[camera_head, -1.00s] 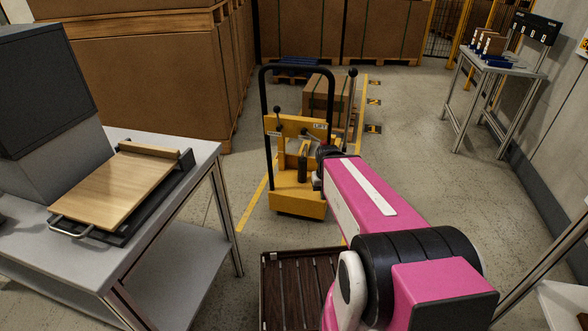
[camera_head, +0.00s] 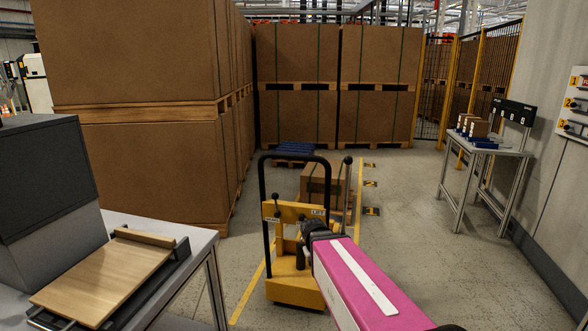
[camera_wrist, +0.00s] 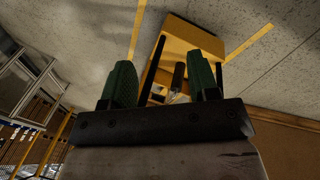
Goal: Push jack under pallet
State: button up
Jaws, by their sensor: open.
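A blue pallet (camera_head: 295,150) lies farther back. My gripper (camera_wrist: 164,82) is open, its two green fingers spread toward the jack's yellow body (camera_wrist: 190,40), which shows beyond them in the wrist view. A dark post shows between the fingers; I cannot tell if they touch it. The head view hides the fingertips.
Stacked cartons on pallets (camera_head: 150,150) wall off the left and back. A bench with a wooden board (camera_head: 105,280) stands at the near left. A small table (camera_head: 490,150) stands at the right wall.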

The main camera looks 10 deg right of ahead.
jog(key=w+a+r+n+t+h, duration=0.2)
jog(key=w+r+h, duration=0.1)
jog(key=w+r, duration=0.45)
jog(key=n+t+h, duration=0.5)
jog(key=n+t, duration=0.1)
jog(key=t, duration=0.2)
send_near(292, 158)
jog(key=x, duration=1.1)
jog(key=shift+w+d+r, duration=0.1)
jog(key=shift+d, duration=0.1)
